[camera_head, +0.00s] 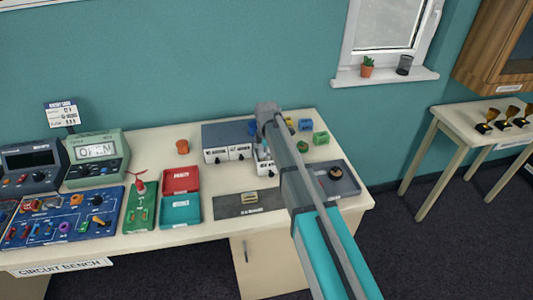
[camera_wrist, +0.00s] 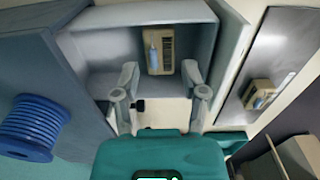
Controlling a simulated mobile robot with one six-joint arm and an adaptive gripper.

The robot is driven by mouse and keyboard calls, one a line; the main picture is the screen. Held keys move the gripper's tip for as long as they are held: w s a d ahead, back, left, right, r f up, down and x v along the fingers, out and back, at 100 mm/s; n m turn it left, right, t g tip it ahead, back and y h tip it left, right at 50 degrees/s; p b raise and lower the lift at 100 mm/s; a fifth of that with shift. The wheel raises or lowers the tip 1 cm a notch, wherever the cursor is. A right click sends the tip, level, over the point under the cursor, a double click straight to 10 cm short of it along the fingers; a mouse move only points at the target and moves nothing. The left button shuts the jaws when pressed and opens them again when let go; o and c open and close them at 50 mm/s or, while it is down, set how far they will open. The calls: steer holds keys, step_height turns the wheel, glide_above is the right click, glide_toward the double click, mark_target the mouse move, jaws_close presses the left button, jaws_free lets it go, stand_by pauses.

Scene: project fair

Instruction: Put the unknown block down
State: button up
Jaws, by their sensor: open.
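My gripper (camera_wrist: 160,80) is open, with its two fingers apart over a pulled-out grey drawer (camera_wrist: 95,50). A beige block (camera_wrist: 153,62) with a blue cylinder on top lies inside this drawer, just beyond the fingertips and apart from them in the wrist view. A similar beige block (camera_wrist: 255,95) lies on a dark mat to the right; this block (camera_head: 250,197) and the mat (camera_head: 228,211) also show in the head view. In the head view my arm hides part of the open drawer, and the block inside cannot be made out.
The drawer cabinet (camera_head: 228,132) stands at the back of the bench. A blue spool (camera_wrist: 30,130) is close by on the left in the wrist view. Red (camera_head: 181,180) and teal (camera_head: 180,211) trays stand left of the mat; a grey tray (camera_head: 350,185) is right.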

step_height(320, 180, up, 9)
steer(key=p, duration=0.8)
steer(key=shift+r+p, duration=0.15)
steer(key=shift+p, duration=0.15)
stand_by(0.6)
steer(key=s+d+m, duration=2.1)
steer(key=s+d, duration=0.1)
steer(key=s, duration=0.2)
steer(key=shift+s+d, duration=0.3)
steer(key=shift+s, duration=0.1)
